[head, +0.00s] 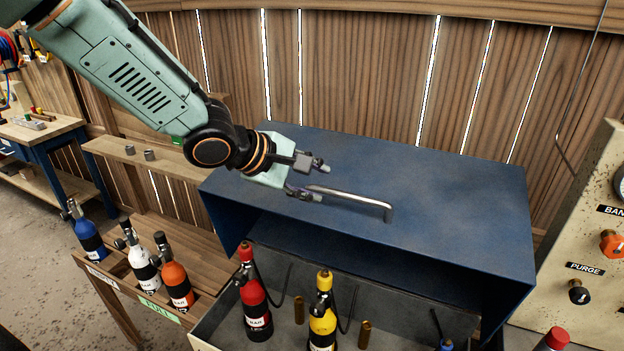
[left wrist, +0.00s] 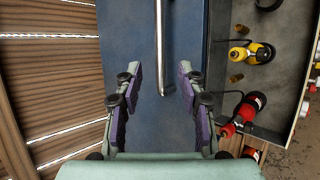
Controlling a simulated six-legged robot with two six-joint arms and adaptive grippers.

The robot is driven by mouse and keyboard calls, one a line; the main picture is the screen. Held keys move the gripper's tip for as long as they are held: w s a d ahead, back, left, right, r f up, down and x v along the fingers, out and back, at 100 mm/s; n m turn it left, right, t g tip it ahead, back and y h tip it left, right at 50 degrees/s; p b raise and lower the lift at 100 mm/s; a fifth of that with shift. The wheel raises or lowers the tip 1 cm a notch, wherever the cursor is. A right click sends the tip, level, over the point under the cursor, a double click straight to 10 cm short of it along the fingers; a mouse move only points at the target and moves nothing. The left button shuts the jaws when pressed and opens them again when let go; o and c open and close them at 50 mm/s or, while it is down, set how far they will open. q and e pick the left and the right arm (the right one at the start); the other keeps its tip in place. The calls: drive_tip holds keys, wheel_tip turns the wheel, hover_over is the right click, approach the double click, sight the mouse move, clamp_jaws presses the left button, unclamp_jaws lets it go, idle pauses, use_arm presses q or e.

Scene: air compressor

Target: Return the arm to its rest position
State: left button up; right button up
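My left arm comes in from the upper left in the head view. Its gripper (head: 312,178) is over the top of a blue metal lid (head: 450,190), close to the left end of a silver bar handle (head: 360,200). In the left wrist view the gripper (left wrist: 158,98) is open, with its purple-padded fingers apart. The handle (left wrist: 160,50) shows there between and beyond the fingertips, and neither finger appears to touch it. My right gripper is in neither view.
Below the lid, an open grey box (head: 215,325) holds a red bottle (head: 256,305) and a yellow bottle (head: 322,325). A wooden rack (head: 120,290) with blue, white and orange bottles stands left. A control panel (head: 575,240) with knobs stands right. A plank wall (head: 350,75) is behind.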

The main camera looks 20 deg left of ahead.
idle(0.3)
use_arm(q)
drive_tip(key=s+f+m+g+y+b, duration=0.1)
drive_tip(key=s+f+m+b, duration=0.35)
drive_tip(key=f, duration=0.55)
drive_tip(key=s+f+m+y+b, duration=0.1)
drive_tip(key=s+f+m+b, duration=0.3)
drive_tip(key=f, duration=0.6)
drive_tip(key=s+f+m+g+y+b, duration=0.1)
drive_tip(key=s+f+m+b, duration=0.3)
drive_tip(key=f, duration=0.7)
drive_tip(key=s+a+f+m+g+y+b, duration=0.2)
drive_tip(key=s+f+g+b, duration=0.4)
drive_tip(key=s+f+b, duration=0.6)
drive_tip(key=s+f, duration=1.1)
drive_tip(key=f, duration=0.4)
drive_tip(key=shift+s+m+g+b, duration=0.3)
drive_tip(key=shift+m+g+b, duration=0.05)
drive_tip(key=shift+g+b, duration=0.05)
drive_tip(key=shift+r, duration=0.1)
